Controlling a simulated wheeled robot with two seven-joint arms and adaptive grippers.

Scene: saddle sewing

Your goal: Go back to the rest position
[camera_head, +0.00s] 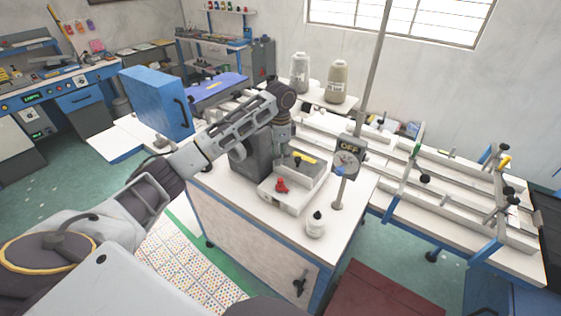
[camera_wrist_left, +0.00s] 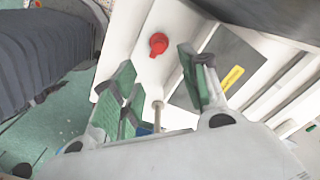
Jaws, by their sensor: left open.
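My left arm reaches in from the left of the head view and bends down over the white sewing table. My left gripper (camera_head: 281,138) points down above the grey and white machine (camera_head: 292,200), near its dark plate with a yellow label. In the left wrist view the gripper (camera_wrist_left: 157,62) is open, its two green-padded fingers apart with nothing between them. The red knob (camera_head: 281,185) of the machine shows just beyond the fingertips in the left wrist view (camera_wrist_left: 158,43). Whether the fingers touch the machine cannot be told. My right gripper is not in view.
A pole with an OFF sign (camera_head: 349,146) rises right of the machine. A small white bottle (camera_head: 316,226) stands at the front. A blue box (camera_head: 157,103) is left of my forearm. Thread cones (camera_head: 338,82) stand behind. A clamp frame (camera_head: 450,185) fills the right table.

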